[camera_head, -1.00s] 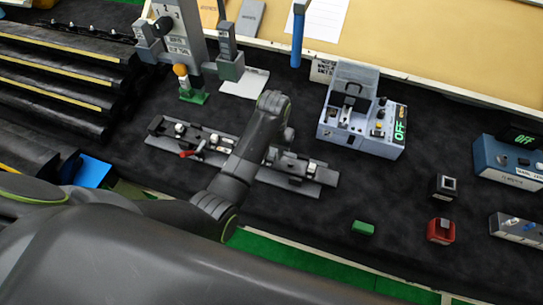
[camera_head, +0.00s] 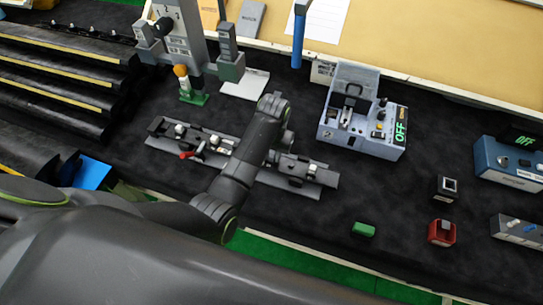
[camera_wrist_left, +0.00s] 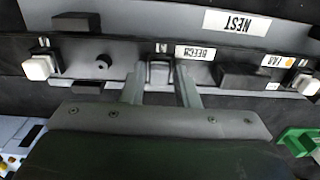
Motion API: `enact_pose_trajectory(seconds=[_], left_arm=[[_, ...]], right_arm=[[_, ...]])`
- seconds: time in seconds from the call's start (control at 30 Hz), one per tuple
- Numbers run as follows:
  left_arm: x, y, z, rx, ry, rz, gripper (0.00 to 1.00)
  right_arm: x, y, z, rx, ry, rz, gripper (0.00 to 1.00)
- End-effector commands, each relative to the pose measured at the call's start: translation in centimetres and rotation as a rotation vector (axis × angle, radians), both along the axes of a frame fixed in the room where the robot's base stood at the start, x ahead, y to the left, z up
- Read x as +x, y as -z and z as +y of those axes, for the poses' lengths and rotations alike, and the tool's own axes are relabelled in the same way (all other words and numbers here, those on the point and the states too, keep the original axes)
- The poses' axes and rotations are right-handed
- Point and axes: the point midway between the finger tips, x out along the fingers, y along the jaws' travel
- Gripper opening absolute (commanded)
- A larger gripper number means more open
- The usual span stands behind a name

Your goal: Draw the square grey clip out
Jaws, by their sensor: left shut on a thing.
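My left gripper (camera_wrist_left: 160,88) reaches down to a long dark fixture strip, with its two fingers on either side of a small dark grey block, which looks like the square grey clip (camera_wrist_left: 160,73). The gripper is shut on it, and the clip still sits against the strip. In the head view my left arm covers the middle of the strip (camera_head: 318,190), so the clip and fingertips are hidden there. My right gripper is not in view.
The wrist view shows white clips (camera_wrist_left: 38,67) and (camera_wrist_left: 305,85) on the strip, and a NEST label (camera_wrist_left: 237,22). A red-handled lever (camera_head: 190,154) is left of my arm. A control box (camera_head: 362,135), green block (camera_head: 363,229) and red box (camera_head: 441,232) stand to the right.

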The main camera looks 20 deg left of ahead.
Motion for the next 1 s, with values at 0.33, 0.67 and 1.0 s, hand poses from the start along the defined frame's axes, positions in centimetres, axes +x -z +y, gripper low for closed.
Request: enact_pose_trajectory(seconds=[0.33,0.67,1.0], left_arm=[[0.0,0.0,-0.1,-0.003,0.001,0.000,0.38],[0.0,-0.2,-0.1,-0.002,0.000,0.001,0.38],[0.0,-0.5,-0.1,-0.001,0.000,0.001,0.38]], right_arm=[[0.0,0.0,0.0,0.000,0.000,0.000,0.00],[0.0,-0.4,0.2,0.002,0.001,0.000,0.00],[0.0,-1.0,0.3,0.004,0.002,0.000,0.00]])
